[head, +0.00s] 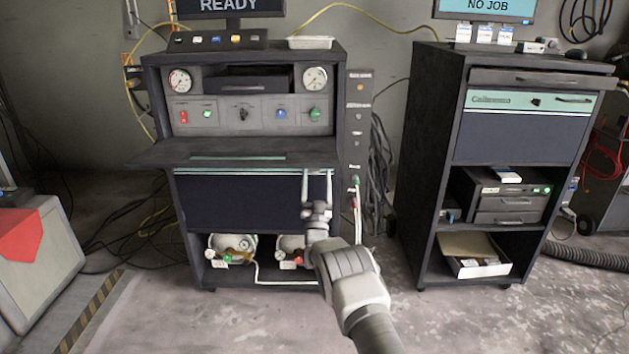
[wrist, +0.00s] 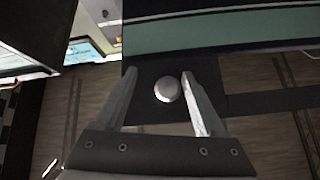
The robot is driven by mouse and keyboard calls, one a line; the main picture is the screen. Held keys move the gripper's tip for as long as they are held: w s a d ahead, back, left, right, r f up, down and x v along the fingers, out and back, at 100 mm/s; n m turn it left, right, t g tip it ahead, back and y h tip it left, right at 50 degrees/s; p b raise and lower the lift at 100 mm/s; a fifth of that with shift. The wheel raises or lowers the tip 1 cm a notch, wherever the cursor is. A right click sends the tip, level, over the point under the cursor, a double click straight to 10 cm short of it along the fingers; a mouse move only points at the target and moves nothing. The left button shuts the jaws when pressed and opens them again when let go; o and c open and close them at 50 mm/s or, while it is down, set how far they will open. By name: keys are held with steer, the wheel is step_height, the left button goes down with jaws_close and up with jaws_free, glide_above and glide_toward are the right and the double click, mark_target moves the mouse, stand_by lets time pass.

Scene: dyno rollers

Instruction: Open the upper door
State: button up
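The upper door (head: 235,152) of the left cabinet appears as a dark panel. It sticks out about level below the gauge and button panel, with a teal strip on it. Below it is an upright dark blue lower panel (head: 235,203) with a teal top edge. My gripper (head: 317,172) is in front of the right part of that lower panel, fingers up, just below the level panel's right end. In the wrist view its two fingers (wrist: 158,73) are apart, with a pale round knob (wrist: 167,90) seen between them. I cannot tell whether they touch it.
Two round gauges (head: 180,80) and several buttons are in the left cabinet's top bay. A narrow control strip (head: 358,120) and hanging cables (head: 378,165) are on its right side. A second cabinet (head: 425,150) stands to the right. Floor (head: 240,325) in front is clear.

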steer(key=shift+a, duration=0.2)
steer(key=p+v, duration=0.4)
steer(key=v, duration=1.3)
steer(key=shift+s+d, duration=0.15)
steer(key=shift+s, duration=0.05)
steer(key=shift+f, duration=0.15)
